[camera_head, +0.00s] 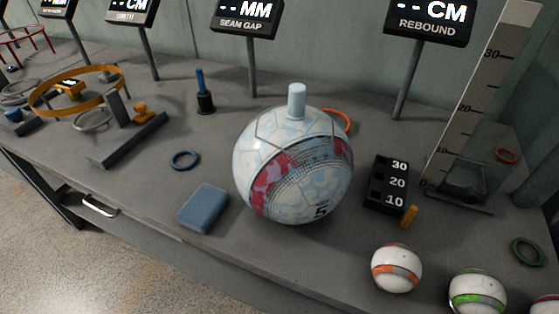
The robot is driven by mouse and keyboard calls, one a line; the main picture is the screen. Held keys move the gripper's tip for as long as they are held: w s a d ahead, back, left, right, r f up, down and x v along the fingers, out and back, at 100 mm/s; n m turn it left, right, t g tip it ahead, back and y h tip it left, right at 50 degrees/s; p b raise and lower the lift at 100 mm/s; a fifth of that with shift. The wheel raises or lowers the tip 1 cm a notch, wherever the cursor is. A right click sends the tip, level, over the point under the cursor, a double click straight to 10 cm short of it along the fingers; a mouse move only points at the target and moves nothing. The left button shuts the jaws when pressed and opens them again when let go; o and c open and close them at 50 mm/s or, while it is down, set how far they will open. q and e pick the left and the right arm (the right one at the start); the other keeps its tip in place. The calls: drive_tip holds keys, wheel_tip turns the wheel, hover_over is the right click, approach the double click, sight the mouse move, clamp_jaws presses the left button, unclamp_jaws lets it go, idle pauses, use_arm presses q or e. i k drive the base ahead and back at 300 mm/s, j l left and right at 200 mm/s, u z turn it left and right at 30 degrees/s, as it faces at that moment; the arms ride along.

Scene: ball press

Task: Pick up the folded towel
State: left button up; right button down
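The folded towel (204,208) is a flat blue-grey block lying on the grey workbench, near its front edge and left of the large ball. It is fully visible and nothing touches it from above. Neither of my grippers shows in the head view.
A large patterned ball (293,170) with a light blue cylinder on top stands just right of the towel. A dark blue ring (185,160) lies behind the towel. A black numbered block (388,185) and a small orange-striped ball (397,268) are farther right. The bench (135,190) left of the towel is clear.

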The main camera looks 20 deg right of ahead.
sight(200, 212)
drive_tip(key=k+j+u, duration=0.75)
drive_tip(key=i+l, duration=0.4)
drive_tip(key=i, duration=0.1)
